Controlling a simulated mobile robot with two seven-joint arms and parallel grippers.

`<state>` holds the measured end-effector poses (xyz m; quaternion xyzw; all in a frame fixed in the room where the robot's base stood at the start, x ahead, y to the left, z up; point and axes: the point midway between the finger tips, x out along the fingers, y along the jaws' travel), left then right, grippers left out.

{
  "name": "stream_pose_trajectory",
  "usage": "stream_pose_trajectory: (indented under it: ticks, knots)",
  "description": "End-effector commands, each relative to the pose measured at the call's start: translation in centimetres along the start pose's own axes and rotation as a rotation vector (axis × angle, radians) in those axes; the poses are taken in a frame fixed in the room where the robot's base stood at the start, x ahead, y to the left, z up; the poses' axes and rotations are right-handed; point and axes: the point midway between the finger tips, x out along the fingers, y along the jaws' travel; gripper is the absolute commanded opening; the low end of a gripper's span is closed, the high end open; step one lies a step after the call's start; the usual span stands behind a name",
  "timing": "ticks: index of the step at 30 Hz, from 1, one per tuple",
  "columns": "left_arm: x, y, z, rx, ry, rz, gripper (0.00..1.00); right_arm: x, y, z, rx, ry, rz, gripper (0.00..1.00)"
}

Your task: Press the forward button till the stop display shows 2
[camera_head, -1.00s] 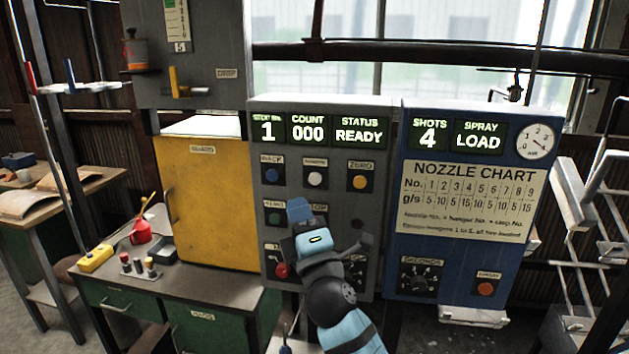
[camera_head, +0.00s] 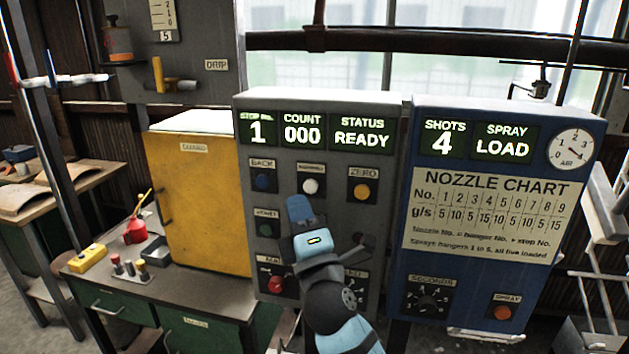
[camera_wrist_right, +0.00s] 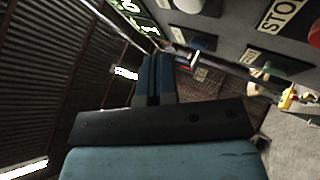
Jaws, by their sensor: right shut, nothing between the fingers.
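The grey control panel (camera_head: 330,240) stands in front of me. Its stop display (camera_head: 258,130) shows 1. A white button (camera_head: 310,186) sits between the blue BACK button (camera_head: 263,181) and the yellow ZERO button (camera_head: 361,190); its small label is too blurred to read surely. My right gripper (camera_head: 299,208) is shut and empty, its tips just below the white button in the head view. In the right wrist view, the shut fingers (camera_wrist_right: 155,72) appear apart from the white button (camera_wrist_right: 194,36). Contact cannot be told from the head view. My left gripper is not in view.
A green button (camera_head: 265,228) and a red knob (camera_head: 276,284) sit lower on the panel. My arm partly covers the lower controls. A blue spray panel (camera_head: 480,270) stands at right, a yellow guard cabinet (camera_head: 205,215) at left.

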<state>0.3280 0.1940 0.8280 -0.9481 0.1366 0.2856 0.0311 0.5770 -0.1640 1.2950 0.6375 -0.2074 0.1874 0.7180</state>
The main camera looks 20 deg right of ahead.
Motion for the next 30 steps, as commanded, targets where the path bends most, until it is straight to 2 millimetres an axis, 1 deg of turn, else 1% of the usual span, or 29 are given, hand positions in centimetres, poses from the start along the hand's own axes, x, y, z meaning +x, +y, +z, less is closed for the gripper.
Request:
stream_pose_trajectory:
  ticks: [6, 9, 30]
  knots:
    - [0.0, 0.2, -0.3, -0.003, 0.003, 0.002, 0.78, 1.1, -0.8, 1.0, 0.001, 0.002, 0.000, 0.00]
    - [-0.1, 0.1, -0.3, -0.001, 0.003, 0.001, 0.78, 1.3, -0.9, 1.2, 0.002, 0.003, 0.001, 0.00]
    - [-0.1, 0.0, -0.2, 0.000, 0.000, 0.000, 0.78, 1.3, -1.0, 1.2, 0.002, 0.003, 0.000, 0.00]
